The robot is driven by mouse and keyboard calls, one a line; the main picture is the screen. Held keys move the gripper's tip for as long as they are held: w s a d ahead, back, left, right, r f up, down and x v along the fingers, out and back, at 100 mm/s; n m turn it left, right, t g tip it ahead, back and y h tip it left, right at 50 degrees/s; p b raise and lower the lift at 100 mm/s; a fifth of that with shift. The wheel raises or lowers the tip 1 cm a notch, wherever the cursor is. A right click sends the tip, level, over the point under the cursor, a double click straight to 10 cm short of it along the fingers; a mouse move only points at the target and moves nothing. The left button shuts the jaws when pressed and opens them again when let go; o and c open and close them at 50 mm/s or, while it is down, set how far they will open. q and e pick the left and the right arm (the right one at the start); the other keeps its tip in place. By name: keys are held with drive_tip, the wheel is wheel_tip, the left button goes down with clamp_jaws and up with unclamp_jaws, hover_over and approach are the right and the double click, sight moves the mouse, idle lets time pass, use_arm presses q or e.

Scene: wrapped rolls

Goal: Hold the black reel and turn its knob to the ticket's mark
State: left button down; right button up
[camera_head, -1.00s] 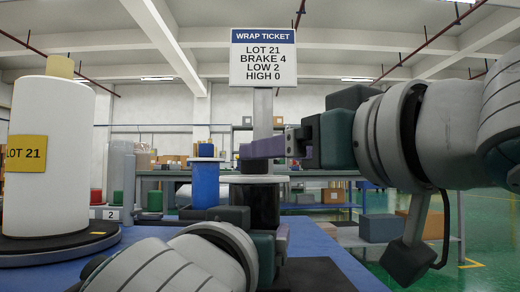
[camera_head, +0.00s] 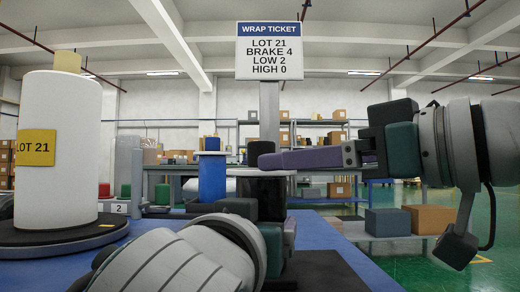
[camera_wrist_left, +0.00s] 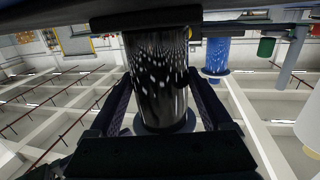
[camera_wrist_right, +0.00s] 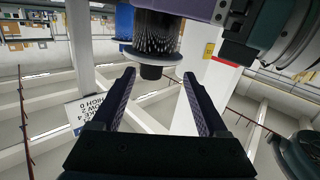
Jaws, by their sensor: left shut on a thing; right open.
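The black reel (camera_head: 264,200) stands upright with a pale top flange (camera_head: 280,172) and a dark knob (camera_head: 258,151) above it. My left gripper (camera_head: 266,221) is shut around its body; the left wrist view shows the reel (camera_wrist_left: 160,85) between the fingers. My right gripper (camera_head: 275,160) is at knob height, its purple fingers level from the right. In the right wrist view it is open, with the knob (camera_wrist_right: 150,72) near the fingertips; contact is not visible. The wrap ticket (camera_head: 268,51) reads LOT 21, BRAKE 4, LOW 2, HIGH 0. No knob marks are readable.
A white wrapped roll (camera_head: 60,155) labelled LOT 21 stands on a dark round base (camera_head: 60,235) at left. A blue reel (camera_head: 212,180) stands behind the black one. Shelves with boxes are behind.

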sight(261, 155)
drive_tip(key=shift+g+y, duration=0.4)
drive_tip(key=shift+y, duration=0.3)
drive_tip(key=x, duration=0.3)
drive_tip(key=w+r+x, duration=0.1)
drive_tip(key=x, duration=0.3)
drive_tip(key=d+x, duration=0.1)
drive_tip(key=x, duration=0.2)
drive_tip(key=shift+w+a+r, duration=0.1)
drive_tip(key=shift+w+r, duration=0.15)
drive_tip(key=shift+w, duration=0.15)
clamp_jaws()
